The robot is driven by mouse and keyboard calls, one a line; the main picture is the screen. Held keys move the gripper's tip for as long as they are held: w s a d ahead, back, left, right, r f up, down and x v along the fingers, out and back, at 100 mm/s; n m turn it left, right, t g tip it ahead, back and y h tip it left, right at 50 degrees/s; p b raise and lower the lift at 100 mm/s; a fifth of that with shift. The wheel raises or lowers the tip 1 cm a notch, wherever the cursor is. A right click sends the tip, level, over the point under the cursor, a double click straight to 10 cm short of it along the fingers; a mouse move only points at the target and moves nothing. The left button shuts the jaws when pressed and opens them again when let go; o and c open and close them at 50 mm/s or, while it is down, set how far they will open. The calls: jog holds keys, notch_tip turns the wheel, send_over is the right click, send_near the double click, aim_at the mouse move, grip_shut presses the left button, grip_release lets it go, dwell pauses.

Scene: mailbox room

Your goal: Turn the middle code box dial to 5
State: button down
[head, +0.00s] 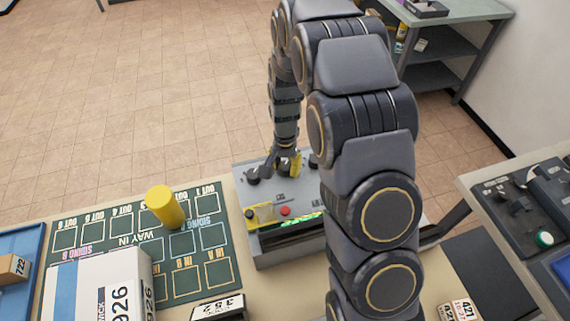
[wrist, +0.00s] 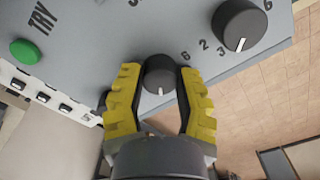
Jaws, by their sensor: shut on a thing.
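The grey code box (head: 250,197) stands on the beige desk with black dials along its far side. My gripper (head: 289,165), with yellow fingers, reaches down to the dial between a left dial (head: 253,178) and a right dial (head: 313,161). In the wrist view, my gripper (wrist: 160,100) is shut on this middle black dial (wrist: 159,74), one finger on each side. Its white pointer mark faces the bottom of the picture. A neighbouring dial (wrist: 238,26) shows at upper right, with its numbers around it. The fingers hide most of the middle dial's numbers.
A red button (head: 285,211) is on the box, and a green button (wrist: 25,51) marked TRY shows in the wrist view. A yellow cylinder (head: 166,207) stands on the green board (head: 200,283), near a white parcel (head: 88,287). Another control panel (head: 530,215) is at right.

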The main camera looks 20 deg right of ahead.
jog(key=n, duration=0.7)
jog(key=shift+f, duration=0.1)
jog(key=n, duration=0.4)
jog(key=shift+n, duration=1.8)
jog(key=c, duration=0.6)
grip_release()
jog(key=shift+c, duration=0.2)
